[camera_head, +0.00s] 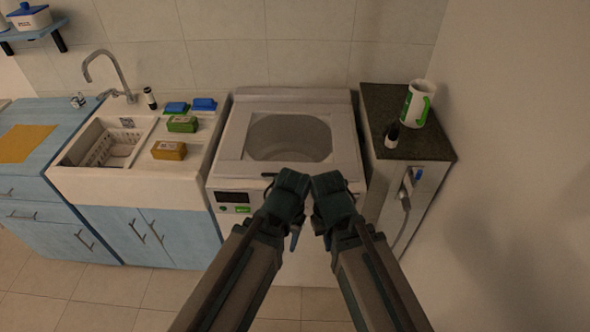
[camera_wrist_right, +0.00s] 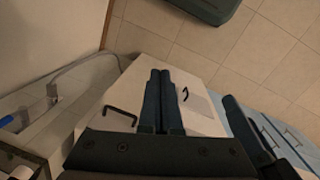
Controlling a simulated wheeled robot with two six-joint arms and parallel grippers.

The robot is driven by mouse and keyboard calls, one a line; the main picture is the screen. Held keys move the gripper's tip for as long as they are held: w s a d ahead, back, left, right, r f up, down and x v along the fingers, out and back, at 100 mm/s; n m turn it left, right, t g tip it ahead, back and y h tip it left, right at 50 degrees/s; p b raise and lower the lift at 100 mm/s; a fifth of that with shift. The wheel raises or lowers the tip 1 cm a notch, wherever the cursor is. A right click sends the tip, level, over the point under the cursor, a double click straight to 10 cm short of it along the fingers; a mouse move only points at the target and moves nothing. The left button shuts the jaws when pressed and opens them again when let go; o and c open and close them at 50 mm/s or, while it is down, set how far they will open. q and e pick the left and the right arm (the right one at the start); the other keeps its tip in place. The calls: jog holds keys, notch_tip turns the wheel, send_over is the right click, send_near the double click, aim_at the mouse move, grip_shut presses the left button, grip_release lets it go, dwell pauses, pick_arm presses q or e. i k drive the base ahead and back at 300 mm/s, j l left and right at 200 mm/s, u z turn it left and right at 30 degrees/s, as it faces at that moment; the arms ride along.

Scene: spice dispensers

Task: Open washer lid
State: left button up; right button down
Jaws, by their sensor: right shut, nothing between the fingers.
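The white washer (camera_head: 228,168) stands in the middle of the head view. Its top lid (camera_head: 233,143), with a rounded grey window (camera_head: 290,138), appears to lie flat and closed. My right gripper (camera_head: 329,186) is in front of the washer's front edge, low and centred, close beside my left gripper (camera_head: 289,184). In the right wrist view the right gripper's two dark fingers (camera_wrist_right: 160,92) are together with nothing between them. The left gripper's fingertips are too unclear to tell whether they are open. Both grippers hide part of the washer's front.
A dark-topped counter (camera_head: 408,148) at the right holds a white and green jug (camera_head: 417,104) and a small dark bottle (camera_head: 392,135). At the left is a sink (camera_head: 128,180) with several coloured packs on its edge. A wall closes off the right side.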

aim_at(230, 164)
jog(key=j+z, duration=0.2)
jog(key=j, duration=0.3)
jog(key=k+j+z, duration=0.2)
jog(key=j, duration=0.3)
jog(key=k+j+z, duration=0.15)
jog(key=j, duration=0.1)
